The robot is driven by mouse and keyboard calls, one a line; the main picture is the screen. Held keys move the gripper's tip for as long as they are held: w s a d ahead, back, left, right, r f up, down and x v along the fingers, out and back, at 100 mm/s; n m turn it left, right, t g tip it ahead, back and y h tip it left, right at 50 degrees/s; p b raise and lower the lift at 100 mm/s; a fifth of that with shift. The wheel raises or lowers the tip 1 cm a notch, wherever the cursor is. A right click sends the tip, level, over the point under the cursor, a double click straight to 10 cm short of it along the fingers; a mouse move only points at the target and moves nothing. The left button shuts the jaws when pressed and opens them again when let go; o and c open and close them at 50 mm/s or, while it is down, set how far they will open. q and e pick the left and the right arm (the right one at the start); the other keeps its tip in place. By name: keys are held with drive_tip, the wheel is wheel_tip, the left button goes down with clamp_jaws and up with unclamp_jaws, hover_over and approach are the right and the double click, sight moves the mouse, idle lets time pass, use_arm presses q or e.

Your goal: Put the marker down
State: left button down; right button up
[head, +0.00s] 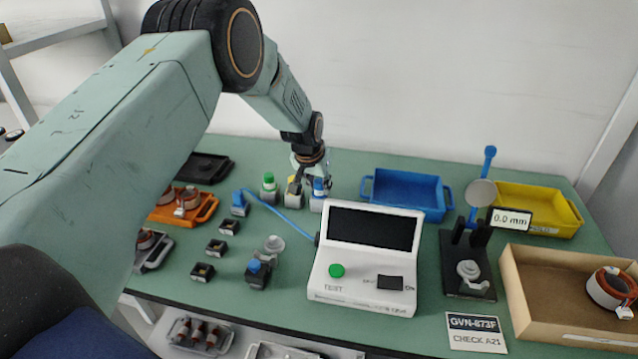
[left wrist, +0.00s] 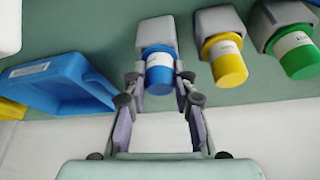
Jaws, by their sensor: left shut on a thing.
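The blue marker (head: 319,186) stands with one end in a grey block (head: 317,203) behind the test box. It also shows in the left wrist view (left wrist: 159,76), its other end in the block (left wrist: 157,29). My left gripper (head: 312,178) is above it, with its fingers (left wrist: 159,82) on both sides of the blue marker, shut on it. A yellow marker (left wrist: 229,66) and a green marker (left wrist: 301,62) stand in their own grey blocks beside it. My right gripper is not in view.
The test box (head: 366,258) with a dark screen stands just in front. A blue tray (head: 408,216) and a yellow tray (head: 575,222) are at the back right. A gauge stand (head: 466,283) and a cardboard box (head: 520,300) are to the right. Small black blocks (head: 217,248) lie on the left.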

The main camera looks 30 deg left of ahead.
use_arm(q)
drive_tip(key=c, duration=1.1)
unclamp_jaws()
drive_tip(key=shift+d+r, duration=0.1)
drive_tip(key=shift+d, duration=0.05)
drive_tip(key=shift+c, duration=0.2)
drive_tip(key=shift+o, duration=0.3)
drive_tip(key=shift+r, duration=0.2)
drive_tip(key=p+v, duration=0.1)
drive_tip(key=v, duration=1.1)
drive_tip(key=shift+r+p, duration=0.2)
drive_tip(key=shift+p, duration=0.15)
